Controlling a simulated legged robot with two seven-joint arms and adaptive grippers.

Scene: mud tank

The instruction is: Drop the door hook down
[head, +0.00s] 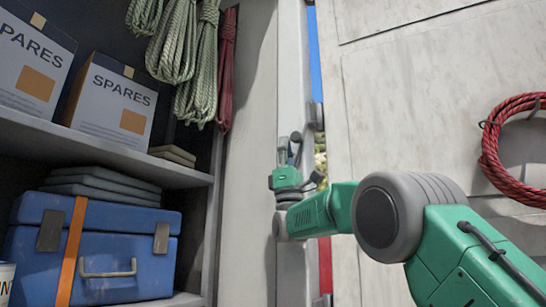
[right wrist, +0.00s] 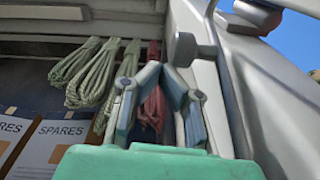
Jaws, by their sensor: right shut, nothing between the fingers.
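My right gripper (head: 283,146) is at the narrow upright post between the shelves and the pale door panel (head: 400,110). It also shows in the right wrist view (right wrist: 162,72), with its two fingers drawn together at the tips and nothing between them. A grey rounded latch piece, which looks like the door hook (right wrist: 186,48), is just beyond and to the right of the fingertips in that view. In the head view a small grey part (head: 296,137) shows beside the fingers. Whether the fingers touch it I cannot tell. My left gripper is out of view.
On the left, shelves (head: 120,150) hold SPARES boxes (head: 110,95), a blue case (head: 95,245) with an orange strap and folded grey cloths. Green ropes (head: 185,50) hang above. A red coiled cable (head: 495,155) hangs on the right panel. A narrow gap shows outside.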

